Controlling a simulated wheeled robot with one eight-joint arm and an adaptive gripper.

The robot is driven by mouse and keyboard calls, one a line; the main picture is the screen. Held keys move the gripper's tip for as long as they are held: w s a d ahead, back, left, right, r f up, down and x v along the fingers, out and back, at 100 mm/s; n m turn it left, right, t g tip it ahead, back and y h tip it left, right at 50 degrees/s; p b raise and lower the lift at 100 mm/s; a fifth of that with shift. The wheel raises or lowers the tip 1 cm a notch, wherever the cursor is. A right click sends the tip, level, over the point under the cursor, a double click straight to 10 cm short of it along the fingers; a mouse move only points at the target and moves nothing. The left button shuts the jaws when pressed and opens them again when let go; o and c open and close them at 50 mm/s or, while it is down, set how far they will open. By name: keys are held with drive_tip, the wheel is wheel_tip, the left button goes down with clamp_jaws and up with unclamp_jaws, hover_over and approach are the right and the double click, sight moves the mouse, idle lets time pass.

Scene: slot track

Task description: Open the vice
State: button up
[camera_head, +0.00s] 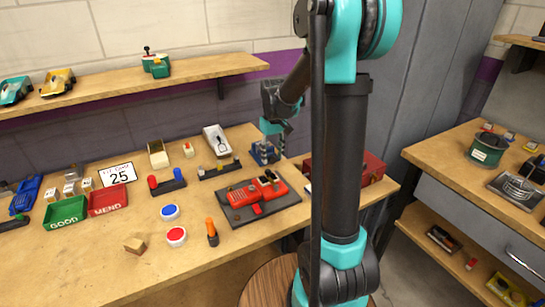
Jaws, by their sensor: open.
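A small blue vice (262,153) stands near the back right part of the workbench, behind the red car. My gripper (274,138) points down just above it, with its teal and dark fingers apart at the vice's upper part. I cannot tell whether the fingers touch the vice or its handle. The vice's jaws and handle are too small and partly covered by the fingers to make out.
A red box (374,166) stands at the right, partly behind my arm. The front of the workbench (110,275) is mostly clear.

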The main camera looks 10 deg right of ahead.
drive_tip(key=shift+f, duration=0.5)
clamp_jaws()
drive_tip(key=shift+a+h, duration=0.15)
drive_tip(key=shift+h, duration=0.25)
drive_tip(key=h, duration=0.1)
drive_tip(key=t+h, duration=0.1)
drive_tip(key=h, duration=0.1)
drive_tip(key=shift+s+a, duration=0.1)
drive_tip(key=shift+a, duration=0.25)
drive_tip(key=t+h, duration=0.1)
drive_tip(key=h, duration=0.3)
drive_tip(key=shift+s+a+f+t+h, duration=0.1)
drive_tip(key=shift+a+f+t+h, duration=0.1)
drive_tip(key=shift+t+h, duration=0.2)
